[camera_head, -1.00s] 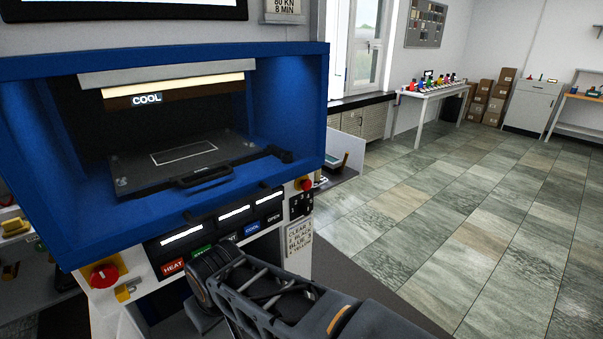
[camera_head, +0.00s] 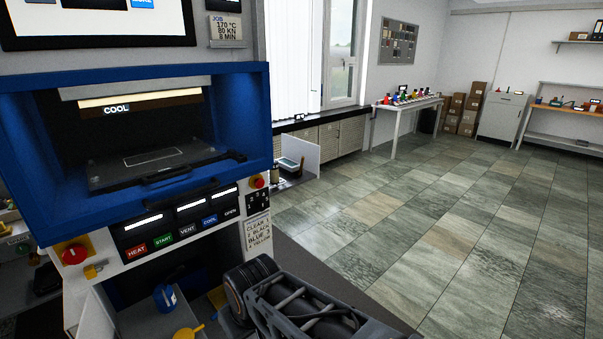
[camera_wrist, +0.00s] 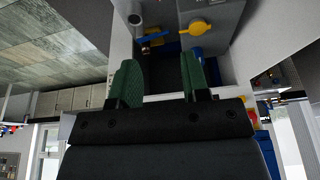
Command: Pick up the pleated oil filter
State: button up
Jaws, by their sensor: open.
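I cannot make out a pleated oil filter for certain in either view. My gripper (camera_wrist: 160,78) shows in the wrist view with its two green finger pads spread apart and nothing between them. Beyond the fingers are a small grey cylinder (camera_wrist: 135,19), a blue handle (camera_wrist: 155,37) and a yellow handle (camera_wrist: 197,27). In the head view my arm crosses the bottom, and the gripper's fingers are out of sight. Below the press there, a blue part (camera_head: 165,296) and a yellow part (camera_head: 188,332) sit in a partly shadowed bay.
The blue press (camera_head: 262,120) stands at left with its front open and a dark plate (camera_head: 110,177) inside. A red knob (camera_head: 74,254) sits on its lower panel. A white table (camera_head: 408,106) with small coloured items stands by the far wall. The tiled floor at right is clear.

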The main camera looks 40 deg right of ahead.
aim_at(274, 172)
jog(key=z, duration=1.95)
jog(key=i, duration=2.45)
